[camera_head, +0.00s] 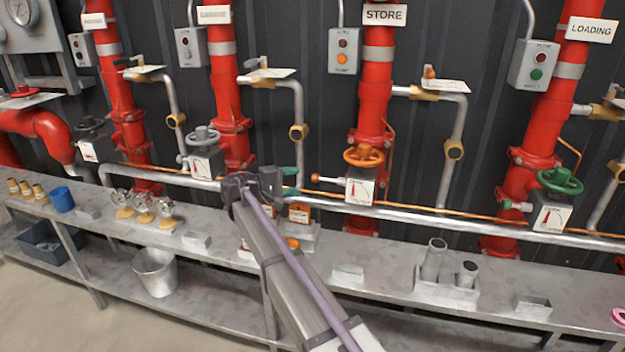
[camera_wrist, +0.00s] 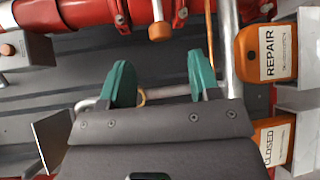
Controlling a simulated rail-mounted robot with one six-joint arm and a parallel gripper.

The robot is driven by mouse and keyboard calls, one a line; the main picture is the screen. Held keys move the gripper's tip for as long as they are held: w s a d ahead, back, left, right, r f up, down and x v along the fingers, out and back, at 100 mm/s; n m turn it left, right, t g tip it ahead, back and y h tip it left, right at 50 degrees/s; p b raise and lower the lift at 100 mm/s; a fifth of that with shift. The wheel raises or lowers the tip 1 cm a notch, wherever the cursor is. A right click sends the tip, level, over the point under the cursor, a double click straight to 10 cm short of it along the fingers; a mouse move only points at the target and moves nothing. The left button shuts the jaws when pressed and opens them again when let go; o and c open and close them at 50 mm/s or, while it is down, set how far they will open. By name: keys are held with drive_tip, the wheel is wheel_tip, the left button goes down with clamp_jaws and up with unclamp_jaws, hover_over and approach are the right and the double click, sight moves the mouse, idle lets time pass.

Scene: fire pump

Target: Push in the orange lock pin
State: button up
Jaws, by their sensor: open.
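The orange lock pin (camera_head: 315,178) is a small orange knob on a pale shaft, left of the orange handwheel (camera_head: 363,156) on the STORE pipe. My gripper (camera_head: 290,181) is just left of the knob, its green-tipped fingers pointing right towards it. In the wrist view the pin's orange knob (camera_wrist: 160,31) shows beyond the fingertips, roughly centred between them. My gripper (camera_wrist: 162,70) is open there, with nothing seen held between its fingers. A gap appears between fingertips and knob; its exact size cannot be told.
Orange tags (camera_wrist: 262,52) marked REPAIR and CLOSED stand near the gripper. A thin copper line (camera_head: 445,210) runs below the pin. A long grey pipe (camera_head: 420,218) and the metal bench (camera_head: 390,260) lie beneath. A green handwheel (camera_head: 560,181) sits farther right.

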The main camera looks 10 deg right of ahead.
sight(316, 178)
drive_tip(key=b+x, duration=0.1)
drive_tip(key=x, duration=0.7)
drive_tip(key=shift+w+d+f, duration=0.1)
drive_tip(key=shift+w+d, duration=0.05)
drive_tip(key=shift+d, duration=0.1)
clamp_jaws()
